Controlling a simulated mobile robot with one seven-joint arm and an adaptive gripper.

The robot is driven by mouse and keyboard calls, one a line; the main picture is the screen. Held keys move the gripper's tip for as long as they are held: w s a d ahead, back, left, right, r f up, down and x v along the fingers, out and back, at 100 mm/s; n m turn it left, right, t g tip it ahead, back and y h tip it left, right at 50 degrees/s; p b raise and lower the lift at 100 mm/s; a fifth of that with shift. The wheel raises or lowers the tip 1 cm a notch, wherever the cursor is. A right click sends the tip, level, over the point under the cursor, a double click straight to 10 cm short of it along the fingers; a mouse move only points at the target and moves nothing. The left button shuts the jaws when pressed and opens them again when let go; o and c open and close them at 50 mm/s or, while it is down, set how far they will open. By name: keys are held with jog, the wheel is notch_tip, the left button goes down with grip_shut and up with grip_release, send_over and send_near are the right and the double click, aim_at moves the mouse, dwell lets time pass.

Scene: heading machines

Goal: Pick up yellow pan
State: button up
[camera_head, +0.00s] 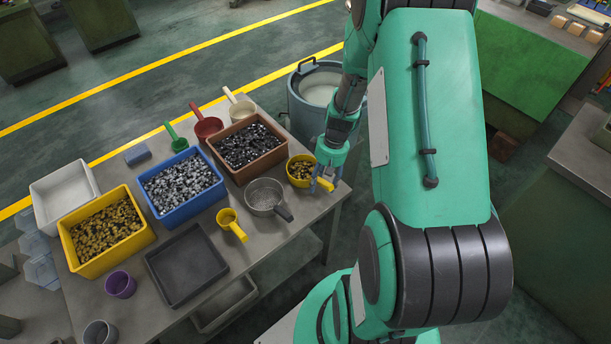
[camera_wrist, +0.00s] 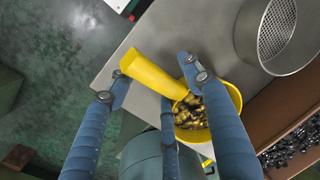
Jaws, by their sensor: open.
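A yellow pan (camera_head: 292,168) holding small brass-coloured parts sits at the right edge of the table, with its handle pointing to the lower right. In the wrist view, the yellow pan (camera_wrist: 232,92) shows its handle running to the upper left between my fingers. My gripper (camera_head: 324,184) is over the handle and open; in the wrist view, the blue fingers of my gripper (camera_wrist: 154,72) stand on both sides of the handle. Contact with it cannot be told. A second, smaller yellow pan (camera_head: 228,217) lies farther left on the table and looks empty.
A metal strainer (camera_head: 263,193) stands close to the pan, as does a brown bin (camera_head: 275,164) of dark parts. A blue bin (camera_head: 188,216), a yellow bin (camera_head: 88,268) and a dark tray (camera_head: 187,264) fill the table (camera_head: 285,233). A large drum (camera_head: 300,110) stands behind.

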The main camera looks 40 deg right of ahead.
dwell(0.4)
jog(key=c, duration=1.3)
jog(key=shift+r, duration=0.2)
jog(key=shift+r+p, duration=0.3)
jog(key=shift+r, duration=0.25)
notch_tip(320, 180, up, 2)
jog(key=shift+r+p, duration=0.1)
jog(key=shift+p, duration=0.3)
jog(key=s+a+p, duration=0.1)
jog(key=s+a, duration=0.3)
jog(key=s, duration=0.3)
jog(key=s+a+r+p, duration=0.1)
jog(key=s+a, duration=0.3)
jog(key=s, duration=0.2)
jog(key=shift+s+r, duration=0.2)
jog(key=shift+s, duration=0.2)
